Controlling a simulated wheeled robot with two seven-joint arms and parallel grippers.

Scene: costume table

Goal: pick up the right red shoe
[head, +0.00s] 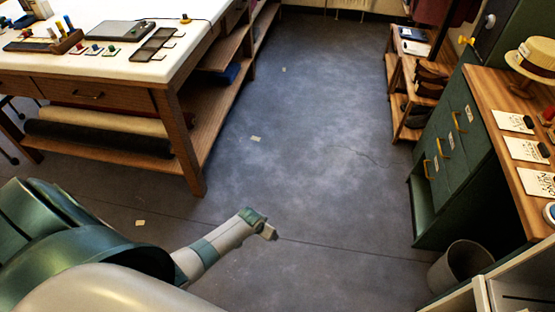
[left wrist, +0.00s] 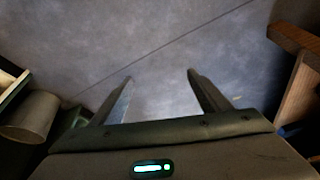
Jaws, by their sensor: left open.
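A few brown to reddish-brown shoes (head: 431,77) stand on the wooden shelf rack at the back right in the head view. They are small and dark there, and I cannot tell which one is the right red shoe. My left gripper (head: 268,232) is low over the open floor, far from the rack. In the left wrist view my left gripper (left wrist: 159,76) has its two fingers apart with only floor between them. My right gripper is not in view.
A large wooden worktable (head: 186,110) stands at the left, with fabric rolls below. A green drawer cabinet (head: 455,150) with a wooden top stands at the right. A grey bin (head: 460,266) is at the front right. The floor (head: 310,130) between is clear except for small paper scraps.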

